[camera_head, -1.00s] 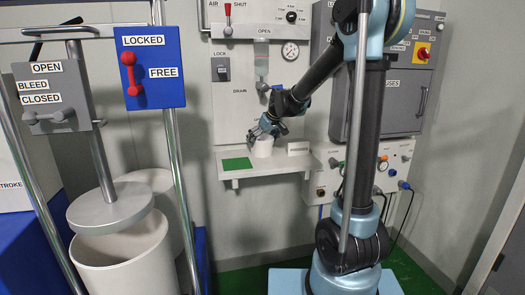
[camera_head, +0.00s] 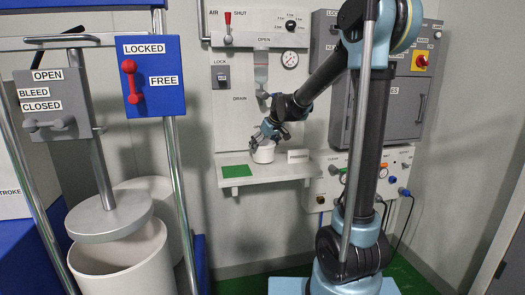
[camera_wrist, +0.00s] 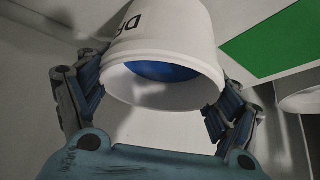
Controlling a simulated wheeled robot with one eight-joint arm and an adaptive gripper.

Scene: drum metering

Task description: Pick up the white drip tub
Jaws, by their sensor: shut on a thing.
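The white drip tub (camera_head: 263,153) is at the small wall shelf, to the right of the green pad. In the wrist view the tub (camera_wrist: 165,50) fills the upper middle, its open rim facing the camera, with blue inside and part of dark lettering on its side. My gripper (camera_head: 266,138) comes from the upper right and is shut on the tub, one finger on each side of its wall in the wrist view. I cannot tell whether the tub's base touches the shelf or is just above it.
The white shelf (camera_head: 232,184) carries the green pad (camera_head: 236,171) and a small label plate (camera_head: 298,156). A drain valve (camera_head: 262,85) hangs on the panel above. A large white drum (camera_head: 125,265) and its frame stand at left, a grey cabinet (camera_head: 405,105) at right.

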